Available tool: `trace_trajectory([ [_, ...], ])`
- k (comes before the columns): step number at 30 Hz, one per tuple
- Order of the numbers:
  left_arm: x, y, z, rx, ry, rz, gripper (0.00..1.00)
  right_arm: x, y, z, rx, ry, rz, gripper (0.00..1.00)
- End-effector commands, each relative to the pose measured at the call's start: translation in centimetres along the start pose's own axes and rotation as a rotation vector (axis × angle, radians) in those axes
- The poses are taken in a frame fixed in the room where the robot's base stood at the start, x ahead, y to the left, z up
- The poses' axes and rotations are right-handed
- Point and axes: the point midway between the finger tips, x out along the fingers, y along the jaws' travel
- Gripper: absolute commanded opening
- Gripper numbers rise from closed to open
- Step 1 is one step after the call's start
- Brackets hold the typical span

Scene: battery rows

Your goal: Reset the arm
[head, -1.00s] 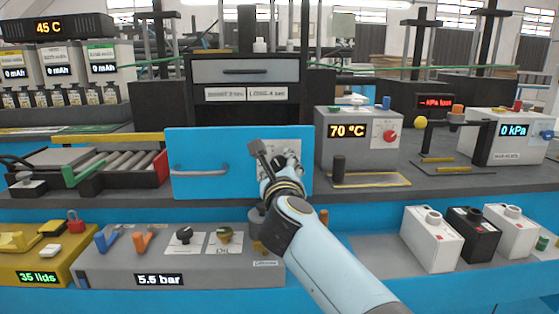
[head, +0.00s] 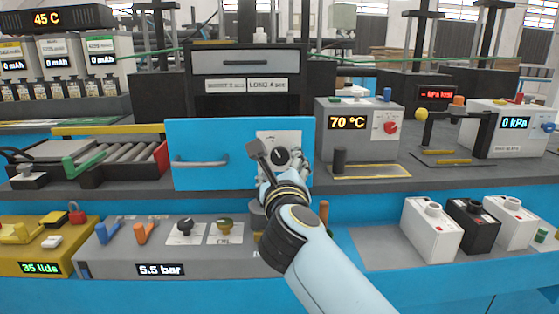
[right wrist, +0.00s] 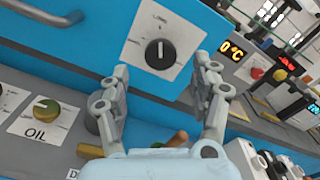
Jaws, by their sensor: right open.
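My right gripper (head: 278,163) is open in front of the blue door panel (head: 220,135). A white plate with a black round knob (head: 280,156) is on that panel. In the right wrist view the knob (right wrist: 159,54) shows between and beyond the two open fingers (right wrist: 163,75). The fingers hold nothing, and a gap shows between them and the knob. My right arm comes in from the lower right. My left gripper is not in view.
A 70 °C box (head: 352,135) stands right of the door. A grey 5.5 bar panel (head: 120,252) with levers and knobs lies below left. White and black boxes (head: 432,230) stand at lower right. A roller rack (head: 115,155) is at left.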

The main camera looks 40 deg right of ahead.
Motion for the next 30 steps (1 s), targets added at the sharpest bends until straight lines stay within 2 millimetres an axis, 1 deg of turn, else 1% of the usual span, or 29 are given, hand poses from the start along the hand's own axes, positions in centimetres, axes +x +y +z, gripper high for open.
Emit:
trace_trajectory([
  [1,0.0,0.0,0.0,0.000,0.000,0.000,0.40,-0.9,0.0,-0.1,0.002,0.003,0.001,0.64],
  [3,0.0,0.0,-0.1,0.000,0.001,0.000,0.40,-1.8,0.0,0.0,0.001,0.002,0.000,0.64],
  [7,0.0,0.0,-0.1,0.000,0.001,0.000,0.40,-2.8,0.0,0.0,0.000,0.000,0.000,0.64],
  [24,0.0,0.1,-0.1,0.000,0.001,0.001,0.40,-3.0,-0.1,0.2,-0.011,-0.011,0.001,0.64],
  [26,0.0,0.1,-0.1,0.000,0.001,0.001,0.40,-3.2,-0.2,0.9,-0.050,-0.049,0.006,0.64],
  [29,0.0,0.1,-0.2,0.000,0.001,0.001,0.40,-4.3,-0.3,3.5,-0.218,-0.205,0.032,0.64],
  [30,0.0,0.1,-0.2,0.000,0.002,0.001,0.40,-5.2,-0.1,5.0,-0.325,-0.297,0.053,0.64],
])
